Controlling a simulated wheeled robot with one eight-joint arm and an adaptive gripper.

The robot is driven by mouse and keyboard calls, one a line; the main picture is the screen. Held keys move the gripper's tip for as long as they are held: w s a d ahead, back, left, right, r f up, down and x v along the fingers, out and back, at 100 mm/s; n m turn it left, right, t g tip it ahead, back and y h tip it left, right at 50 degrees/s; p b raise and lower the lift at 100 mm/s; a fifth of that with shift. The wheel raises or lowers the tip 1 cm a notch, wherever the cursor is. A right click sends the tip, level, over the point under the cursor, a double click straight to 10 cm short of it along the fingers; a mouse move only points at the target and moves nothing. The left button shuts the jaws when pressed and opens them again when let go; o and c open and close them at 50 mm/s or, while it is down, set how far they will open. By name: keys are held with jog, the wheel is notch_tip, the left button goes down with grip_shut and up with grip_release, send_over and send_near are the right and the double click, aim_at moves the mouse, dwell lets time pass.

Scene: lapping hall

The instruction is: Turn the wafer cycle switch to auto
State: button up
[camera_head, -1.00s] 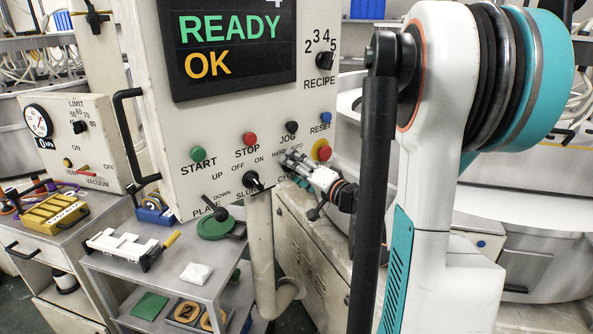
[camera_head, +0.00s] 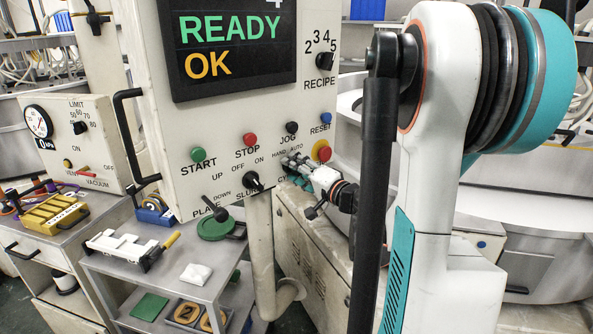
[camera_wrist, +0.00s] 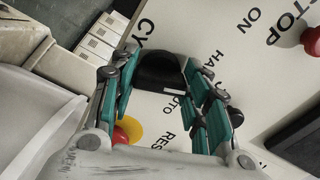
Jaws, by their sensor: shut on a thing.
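The cycle switch is a black knob (camera_wrist: 158,70) on the pale panel, labelled with CY..., HAND and AUTO. My gripper (camera_wrist: 160,75) has its teal fingers on either side of this knob in the wrist view and is shut on it. A short white mark shows at the knob's edge, on the side of the partly hidden HAND and AUTO labels. I cannot tell for certain which label it points to. In the head view my gripper (camera_head: 292,163) is at the panel's lower right, below the black jog button (camera_head: 292,128), and hides the knob.
A red emergency button on a yellow ring (camera_head: 322,151) sits close beside my gripper. The red stop button (camera_head: 250,139), green start button (camera_head: 197,154), slurry switch (camera_head: 251,180) and plate lever (camera_head: 217,210) are to the left. The display (camera_head: 230,45) reads READY OK.

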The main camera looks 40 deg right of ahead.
jog(key=m, duration=0.5)
jog(key=shift+m+b, duration=0.4)
jog(key=shift+m, duration=2.1)
jog(key=o, duration=1.1)
jog(key=shift+c, duration=0.2)
jog(key=s, duration=1.2)
jog(key=shift+a, duration=0.2)
